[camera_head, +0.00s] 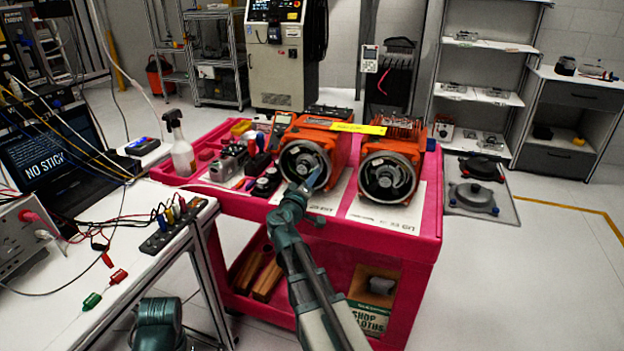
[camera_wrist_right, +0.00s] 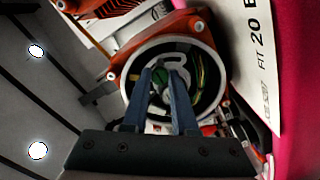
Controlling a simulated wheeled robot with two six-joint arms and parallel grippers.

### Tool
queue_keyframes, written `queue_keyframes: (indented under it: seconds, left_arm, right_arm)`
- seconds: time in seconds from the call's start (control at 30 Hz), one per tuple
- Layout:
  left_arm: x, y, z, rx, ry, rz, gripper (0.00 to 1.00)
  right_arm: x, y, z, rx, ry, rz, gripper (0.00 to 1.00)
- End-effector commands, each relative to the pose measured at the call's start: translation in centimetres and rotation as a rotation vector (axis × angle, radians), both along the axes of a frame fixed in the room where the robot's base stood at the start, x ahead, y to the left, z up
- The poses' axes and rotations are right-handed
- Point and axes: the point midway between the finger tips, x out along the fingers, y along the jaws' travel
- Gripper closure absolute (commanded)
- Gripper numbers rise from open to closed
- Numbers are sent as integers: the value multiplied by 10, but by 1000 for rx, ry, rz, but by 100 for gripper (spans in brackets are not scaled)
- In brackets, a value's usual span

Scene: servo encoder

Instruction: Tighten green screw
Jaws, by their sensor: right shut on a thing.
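The left orange servo motor (camera_head: 338,138) stands on the pink cart, with its round open end facing me. In the right wrist view its housing (camera_wrist_right: 131,62) surrounds my right gripper's fingertips. My right gripper (camera_head: 312,182) reaches into this opening from the front. In the right wrist view the gripper (camera_wrist_right: 160,78) has its two blue fingers closed on the green screw (camera_wrist_right: 159,74), which shows as a small green spot between the tips. How deep the screw sits cannot be told. My left gripper is not in view.
A second orange motor (camera_head: 392,150) stands to the right on the pink cart (camera_head: 405,245). A spray bottle (camera_head: 180,150) and small tools stand on the cart's left side. A white bench (camera_head: 120,235) with cables is at the left.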

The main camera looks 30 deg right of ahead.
Motion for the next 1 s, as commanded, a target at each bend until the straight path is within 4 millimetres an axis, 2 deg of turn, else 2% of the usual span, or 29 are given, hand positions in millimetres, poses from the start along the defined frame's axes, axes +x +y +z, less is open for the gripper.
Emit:
queue_keyframes:
  seconds: [0.3, 0.33, 0.5, 0.83, 1.0]
  left_arm:
    - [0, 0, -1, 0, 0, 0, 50]
    - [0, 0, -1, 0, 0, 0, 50]
    - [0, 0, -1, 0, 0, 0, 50]
    - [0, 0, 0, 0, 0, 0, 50]
    - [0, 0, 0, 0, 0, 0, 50]
  right_arm:
    - [-2, 1, -1, 6, -1, -1, 100]
    - [-2, 1, -1, 6, -1, -1, 72]
    - [-2, 1, -1, 4, 0, -1, 43]
    - [-3, 2, 0, 1, 0, 1, 43]
    - [-19, 20, 0, 1, 0, 2, 43]
